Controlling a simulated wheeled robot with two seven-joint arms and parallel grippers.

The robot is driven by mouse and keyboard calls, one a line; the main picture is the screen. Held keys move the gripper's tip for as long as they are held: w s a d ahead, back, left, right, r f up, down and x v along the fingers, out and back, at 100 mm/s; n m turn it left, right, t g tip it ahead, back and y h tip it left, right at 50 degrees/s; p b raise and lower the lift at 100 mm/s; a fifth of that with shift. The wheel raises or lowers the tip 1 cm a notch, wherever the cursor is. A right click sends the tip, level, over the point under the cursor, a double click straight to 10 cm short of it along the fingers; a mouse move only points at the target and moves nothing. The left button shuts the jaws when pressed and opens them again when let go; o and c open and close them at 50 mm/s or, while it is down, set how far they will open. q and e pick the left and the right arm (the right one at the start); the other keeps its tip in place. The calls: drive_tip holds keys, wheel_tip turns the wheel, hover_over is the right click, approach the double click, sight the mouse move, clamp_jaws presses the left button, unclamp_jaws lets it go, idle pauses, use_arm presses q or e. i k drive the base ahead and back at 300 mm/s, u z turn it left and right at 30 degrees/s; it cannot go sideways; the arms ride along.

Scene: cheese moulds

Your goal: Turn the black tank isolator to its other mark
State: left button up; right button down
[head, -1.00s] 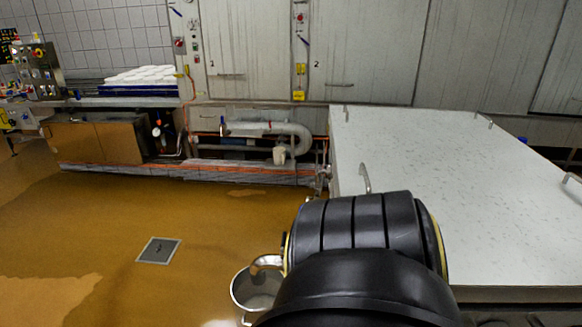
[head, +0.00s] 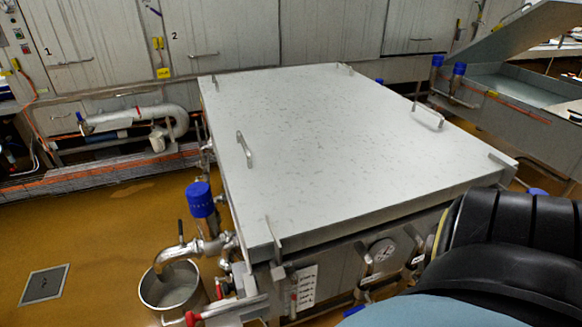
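I cannot make out a black tank isolator for certain in the head view. A large closed tank with a pale lid (head: 330,150) fills the middle. On its front are a round gauge (head: 381,250), a white label strip (head: 307,287) and small levers. A blue-capped valve (head: 201,200) stands at its near left corner, with a small dark upright handle (head: 181,231) beside it on the pipe. One of my black arm links covers the right end of the tank's front. Neither gripper is in view.
A steel bucket (head: 170,286) stands on the wet floor under the outlet pipe. A red-ended pipe handle (head: 193,318) juts out at the front left. A floor drain (head: 44,285) lies at the left, with free floor around it. An open steel trough (head: 515,100) is at the back right.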

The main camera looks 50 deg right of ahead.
sight(227, 289)
drive_tip(key=u, duration=0.85)
drive_tip(key=i, duration=2.6)
drive_tip(key=z, duration=3.75)
drive_tip(key=i, duration=0.45)
drive_tip(key=u, duration=0.15)
